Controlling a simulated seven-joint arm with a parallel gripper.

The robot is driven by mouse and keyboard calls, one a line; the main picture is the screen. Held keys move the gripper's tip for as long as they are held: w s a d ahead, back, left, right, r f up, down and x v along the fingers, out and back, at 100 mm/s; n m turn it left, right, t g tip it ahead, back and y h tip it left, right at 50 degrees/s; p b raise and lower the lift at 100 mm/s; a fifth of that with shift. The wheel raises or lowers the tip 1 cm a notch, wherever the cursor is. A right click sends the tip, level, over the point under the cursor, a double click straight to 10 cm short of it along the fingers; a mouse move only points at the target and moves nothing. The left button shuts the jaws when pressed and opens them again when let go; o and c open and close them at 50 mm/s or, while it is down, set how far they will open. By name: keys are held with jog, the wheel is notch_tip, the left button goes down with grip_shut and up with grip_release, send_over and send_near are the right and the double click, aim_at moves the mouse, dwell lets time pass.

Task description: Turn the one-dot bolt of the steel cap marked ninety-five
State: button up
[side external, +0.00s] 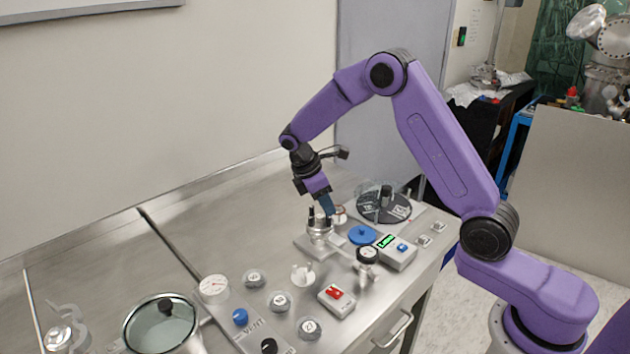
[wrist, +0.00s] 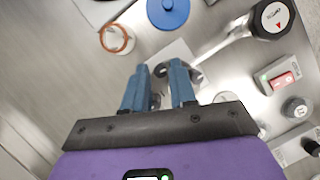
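A steel cap (side external: 319,233) with dark upright bolts stands on a metal plate near the middle of the bench. Its number and the bolts' dots are too small to read in the side view. My gripper (side external: 328,212) points down at the cap, with its blue fingertips among the bolts. In the wrist view, my gripper's fingers (wrist: 159,78) are apart, with a gap between them. A small dark part (wrist: 160,70) shows at that gap, and I cannot tell whether the fingers touch it. The fingers and the gripper body hide most of the cap in the wrist view.
A blue disc (side external: 362,235), a black-topped valve (side external: 367,256) and a box with a green display (side external: 396,251) lie to the right.

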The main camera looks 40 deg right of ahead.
jog(key=v, duration=1.6)
jog(key=shift+r, duration=0.4)
jog(key=shift+o, duration=0.3)
jog(key=shift+o, duration=1.2)
jog(key=s+n+t, duration=0.5)
jog(key=s+n, duration=0.2)
jog(key=n, duration=0.5)
jog(key=shift+g+y, duration=0.3)
jog(key=x, duration=1.7)
jog(key=shift+d+f, duration=0.1)
jog(key=shift+d, duration=0.3)
grip_shut()
